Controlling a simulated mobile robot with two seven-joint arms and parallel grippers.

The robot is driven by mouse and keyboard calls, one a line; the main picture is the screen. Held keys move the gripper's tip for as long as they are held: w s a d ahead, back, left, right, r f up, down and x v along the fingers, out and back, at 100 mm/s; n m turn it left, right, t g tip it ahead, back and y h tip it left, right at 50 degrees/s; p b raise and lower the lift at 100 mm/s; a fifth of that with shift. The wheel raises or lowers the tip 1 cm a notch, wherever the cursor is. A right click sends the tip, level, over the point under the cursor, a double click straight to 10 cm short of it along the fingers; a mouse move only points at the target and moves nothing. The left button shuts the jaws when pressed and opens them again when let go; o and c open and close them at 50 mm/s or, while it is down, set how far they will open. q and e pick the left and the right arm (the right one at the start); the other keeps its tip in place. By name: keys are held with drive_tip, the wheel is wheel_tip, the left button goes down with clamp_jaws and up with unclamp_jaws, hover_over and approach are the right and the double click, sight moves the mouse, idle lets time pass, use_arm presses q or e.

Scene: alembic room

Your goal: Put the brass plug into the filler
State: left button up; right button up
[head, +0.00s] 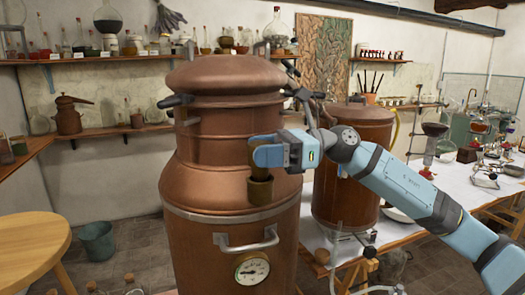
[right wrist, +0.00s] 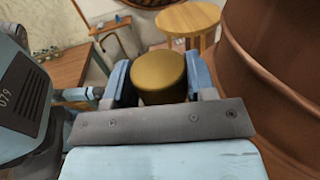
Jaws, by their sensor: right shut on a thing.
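The brass plug is a short, dull golden cylinder held upright between the fingers of my right gripper (head: 268,156). Its round top (right wrist: 159,72) shows clearly in the right wrist view, with a blue finger on each side. In the head view the near finger hides most of the plug. My left gripper is out of view.
The still's copper neck rises close beside my right gripper, with dark clamp handles (head: 175,101) around its upper part. A second copper vessel (head: 345,190) stands behind my right arm. A white bench (head: 450,190) with glassware is at right, a round wooden stool (head: 32,238) at left.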

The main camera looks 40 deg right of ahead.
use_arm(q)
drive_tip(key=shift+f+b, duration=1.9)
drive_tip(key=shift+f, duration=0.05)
use_arm(e)
drive_tip(key=shift+f, duration=1.4)
idle(2.0)
drive_tip(key=o, duration=1.1)
drive_tip(key=shift+c, duration=0.2)
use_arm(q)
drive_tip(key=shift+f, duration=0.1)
use_arm(e)
drive_tip(key=shift+d+f, duration=0.1)
use_arm(q)
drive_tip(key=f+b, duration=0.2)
drive_tip(key=b, duration=0.1)
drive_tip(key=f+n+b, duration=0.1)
drive_tip(key=b, duration=0.1)
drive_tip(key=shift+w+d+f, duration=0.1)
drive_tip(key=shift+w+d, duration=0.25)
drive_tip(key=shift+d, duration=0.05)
use_arm(e)
drive_tip(key=v, duration=1.3)
drive_tip(key=shift+d, duration=0.35)
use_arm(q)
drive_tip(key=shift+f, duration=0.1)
use_arm(e)
drive_tip(key=shift+s, duration=0.2)
